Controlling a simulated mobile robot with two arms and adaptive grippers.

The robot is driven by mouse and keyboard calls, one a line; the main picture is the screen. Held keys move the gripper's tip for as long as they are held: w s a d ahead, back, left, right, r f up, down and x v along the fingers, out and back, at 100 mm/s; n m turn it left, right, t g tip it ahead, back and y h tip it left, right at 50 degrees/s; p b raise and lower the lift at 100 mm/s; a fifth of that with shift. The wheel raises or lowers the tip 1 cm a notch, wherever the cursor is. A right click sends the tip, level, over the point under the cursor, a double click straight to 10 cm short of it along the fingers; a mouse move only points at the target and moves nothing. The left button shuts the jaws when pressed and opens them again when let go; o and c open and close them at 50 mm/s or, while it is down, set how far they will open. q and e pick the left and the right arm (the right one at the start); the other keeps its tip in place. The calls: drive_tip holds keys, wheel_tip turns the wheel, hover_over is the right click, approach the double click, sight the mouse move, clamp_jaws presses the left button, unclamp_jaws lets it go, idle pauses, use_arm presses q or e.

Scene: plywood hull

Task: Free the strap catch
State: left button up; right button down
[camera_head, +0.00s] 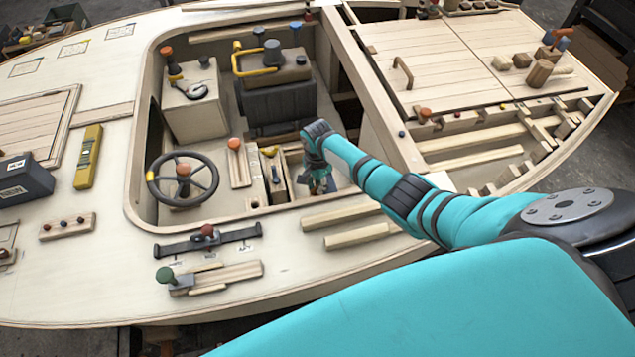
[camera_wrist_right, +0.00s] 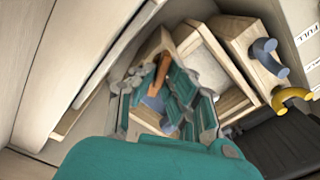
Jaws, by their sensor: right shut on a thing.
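My right gripper (camera_head: 318,182) reaches down into a light wooden recess in the cockpit, right of the steering wheel. In the right wrist view its teal fingers (camera_wrist_right: 165,103) are closed around a small orange-brown piece (camera_wrist_right: 162,70). A blue-grey patch (camera_wrist_right: 153,102) shows between the fingers; I cannot tell what it belongs to. The fingers hide most of the held piece. A black strap (camera_head: 172,247) with a red knob (camera_head: 207,230) lies on the near deck, apart from the gripper; I cannot tell whether it is the strap catch. My left gripper is not in view.
The steering wheel (camera_head: 159,188), an orange-knobbed lever (camera_head: 234,144) and a small box with a yellow handle (camera_head: 272,172) stand left of the gripper. A black seat (camera_head: 280,104) is behind. Recess walls surround the gripper. Two wooden strips (camera_head: 357,236) lie on the near deck.

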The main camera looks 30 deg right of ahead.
drive_tip(key=n, duration=0.3)
drive_tip(key=shift+w+n+p, duration=0.15)
drive_tip(key=shift+n+p, duration=0.15)
drive_tip(key=shift+p, duration=0.05)
drive_tip(key=n, duration=0.2)
drive_tip(key=shift+a+n, duration=0.1)
drive_tip(key=shift+n, duration=0.3)
drive_tip(key=n, duration=0.6)
drive_tip(key=shift+w+a+p, duration=0.1)
drive_tip(key=shift+w+p, duration=0.05)
drive_tip(key=shift+p, duration=0.25)
drive_tip(key=c, duration=1.4)
unclamp_jaws()
wheel_tip(320, 180, up, 12)
drive_tip(key=shift+r, duration=0.1)
